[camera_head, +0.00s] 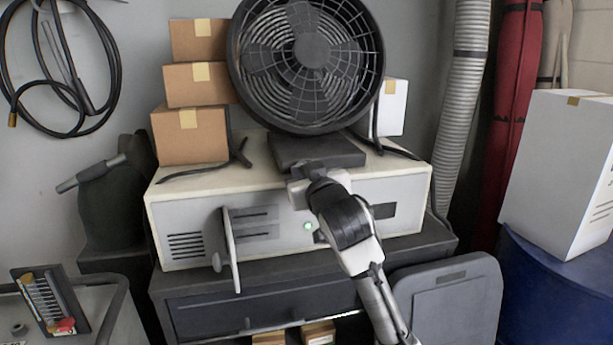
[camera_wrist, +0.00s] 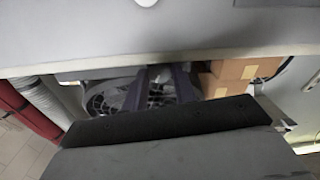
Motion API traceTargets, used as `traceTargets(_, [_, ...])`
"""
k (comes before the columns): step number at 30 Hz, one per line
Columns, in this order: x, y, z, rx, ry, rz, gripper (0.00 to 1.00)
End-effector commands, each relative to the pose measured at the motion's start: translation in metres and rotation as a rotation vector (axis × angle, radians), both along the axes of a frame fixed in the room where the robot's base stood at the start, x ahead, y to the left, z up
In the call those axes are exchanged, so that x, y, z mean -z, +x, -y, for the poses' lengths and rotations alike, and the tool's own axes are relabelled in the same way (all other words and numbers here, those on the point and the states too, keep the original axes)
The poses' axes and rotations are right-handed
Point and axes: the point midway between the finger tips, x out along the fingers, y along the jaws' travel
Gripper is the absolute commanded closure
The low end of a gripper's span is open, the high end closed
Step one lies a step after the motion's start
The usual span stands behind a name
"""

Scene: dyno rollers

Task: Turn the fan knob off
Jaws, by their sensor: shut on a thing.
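The black round fan (camera_head: 312,60) stands on a dark base (camera_head: 320,150) on top of a white box-shaped unit. My gripper (camera_head: 303,178) is at the front of that base, above the unit's front top edge. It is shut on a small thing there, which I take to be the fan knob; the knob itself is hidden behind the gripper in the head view. In the wrist view, the fan (camera_wrist: 115,98) appears upside down behind my gripper fingers (camera_wrist: 160,78), and the knob cannot be made out.
The white unit (camera_head: 185,215) has a lever plate (camera_head: 231,250) on its front left and a green light (camera_head: 308,226). Cardboard boxes (camera_head: 190,135) stack left of the fan; a white box (camera_head: 392,106) is right of it. A ribbed hose (camera_head: 460,110) hangs at right.

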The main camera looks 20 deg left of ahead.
Motion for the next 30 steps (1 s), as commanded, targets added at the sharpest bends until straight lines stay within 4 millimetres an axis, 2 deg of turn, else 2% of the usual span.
traceTargets(11, [0.001, 0.0, 0.0, -0.001, -0.034, 0.021, 0.96])
traceTargets(12, [0.001, 0.0, 0.0, -0.001, -0.034, 0.021, 0.7])
traceTargets(17, [0.001, 0.0, 0.0, -0.001, -0.034, 0.021, 0.51])
traceTargets(26, [0.0, -0.001, 0.001, 0.0, -0.033, 0.021, 0.51])
traceTargets(30, [0.001, -0.012, 0.01, 0.0, -0.031, 0.023, 0.51])
